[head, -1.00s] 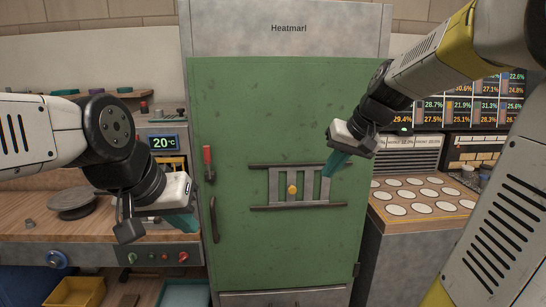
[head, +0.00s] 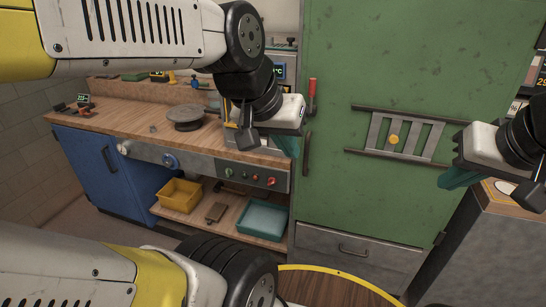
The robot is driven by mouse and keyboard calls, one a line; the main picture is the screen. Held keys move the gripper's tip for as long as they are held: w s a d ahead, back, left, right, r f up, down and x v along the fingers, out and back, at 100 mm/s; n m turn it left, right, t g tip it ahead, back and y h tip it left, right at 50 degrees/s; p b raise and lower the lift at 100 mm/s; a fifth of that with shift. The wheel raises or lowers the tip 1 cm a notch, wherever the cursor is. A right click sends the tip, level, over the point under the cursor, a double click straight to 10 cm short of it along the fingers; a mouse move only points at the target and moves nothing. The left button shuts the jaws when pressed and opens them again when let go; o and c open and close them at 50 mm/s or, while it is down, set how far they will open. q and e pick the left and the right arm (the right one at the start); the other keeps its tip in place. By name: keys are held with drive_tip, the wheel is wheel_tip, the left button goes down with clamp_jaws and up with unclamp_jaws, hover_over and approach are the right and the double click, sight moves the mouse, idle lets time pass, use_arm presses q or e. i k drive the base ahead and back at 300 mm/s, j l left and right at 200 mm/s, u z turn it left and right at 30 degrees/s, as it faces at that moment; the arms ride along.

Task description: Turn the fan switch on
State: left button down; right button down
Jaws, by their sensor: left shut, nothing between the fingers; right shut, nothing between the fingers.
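No switch labelled as a fan switch can be read. The bench-front control panel (head: 251,177) has a green button (head: 228,172), a red knob (head: 271,182) and small controls between them. A grey control box (head: 284,56) with a temperature display (head: 279,71) stands on the bench, mostly hidden behind my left gripper. My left gripper (head: 288,147) is shut and empty, its teal fingers pointing down in front of the box and the green door's left edge. My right gripper (head: 457,178) is shut and empty at the right, in front of the green door's lower right.
A turntable (head: 186,114) sits on the wooden bench. A yellow bin (head: 181,195) and teal tray (head: 262,219) are below.

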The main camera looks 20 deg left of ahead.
sight(229, 172)
drive_tip(key=u, duration=1.25)
drive_tip(key=i, duration=0.5)
drive_tip(key=k+z, duration=0.2)
drive_tip(key=i+u, duration=0.25)
drive_tip(key=k, duration=0.05)
